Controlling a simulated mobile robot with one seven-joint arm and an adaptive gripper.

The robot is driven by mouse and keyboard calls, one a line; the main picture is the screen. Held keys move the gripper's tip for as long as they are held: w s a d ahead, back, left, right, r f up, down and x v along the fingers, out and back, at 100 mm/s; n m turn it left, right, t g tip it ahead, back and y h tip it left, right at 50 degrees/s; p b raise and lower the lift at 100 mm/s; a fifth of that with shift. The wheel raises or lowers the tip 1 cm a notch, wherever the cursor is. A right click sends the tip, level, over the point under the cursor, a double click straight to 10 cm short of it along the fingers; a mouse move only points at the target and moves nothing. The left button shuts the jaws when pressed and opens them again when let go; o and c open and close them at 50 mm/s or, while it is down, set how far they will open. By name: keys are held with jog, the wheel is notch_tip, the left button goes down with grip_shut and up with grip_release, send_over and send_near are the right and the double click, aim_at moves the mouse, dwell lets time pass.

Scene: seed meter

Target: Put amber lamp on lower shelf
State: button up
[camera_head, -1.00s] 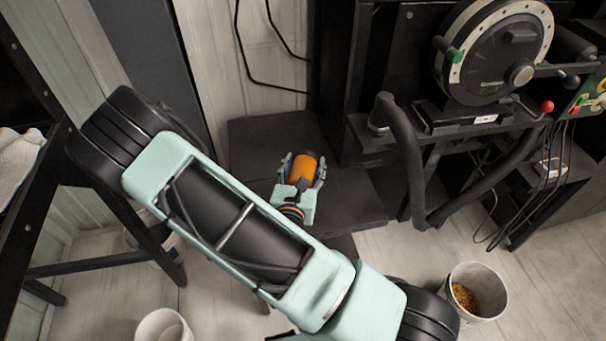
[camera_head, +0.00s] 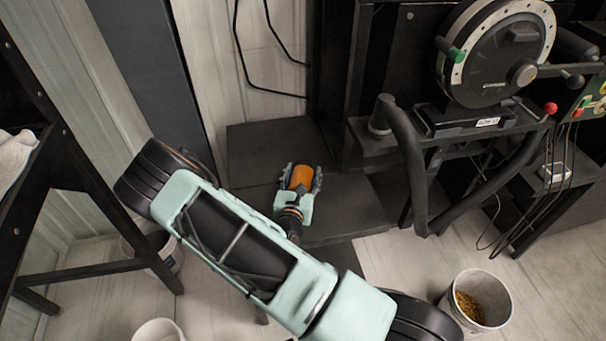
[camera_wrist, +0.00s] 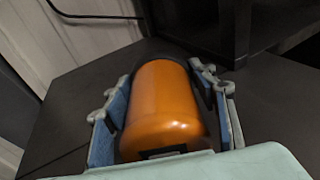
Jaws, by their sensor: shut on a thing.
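The amber lamp (camera_head: 301,177) is an orange cylinder with a dark end. My gripper (camera_head: 299,180) is shut on it, with one finger on each side. In the wrist view the amber lamp (camera_wrist: 163,108) lies between the two blue-padded fingers of my gripper (camera_wrist: 165,105), its dark end pointing away. The lamp is over the dark low shelf (camera_head: 345,205) beside the black machine frame. The shelf's dark surface also shows in the wrist view (camera_wrist: 75,110). I cannot tell whether the lamp touches the shelf.
The black machine with a large round dial (camera_head: 497,50) stands at right, with a thick curved pipe (camera_head: 412,160) beside the shelf. A white bucket with yellow grain (camera_head: 478,302) is on the floor at right. A black rack (camera_head: 60,200) stands at left. The shelf around the lamp is bare.

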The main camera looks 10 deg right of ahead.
jog(key=o, duration=0.8)
jog(key=shift+f, duration=0.15)
jog(key=o, duration=0.5)
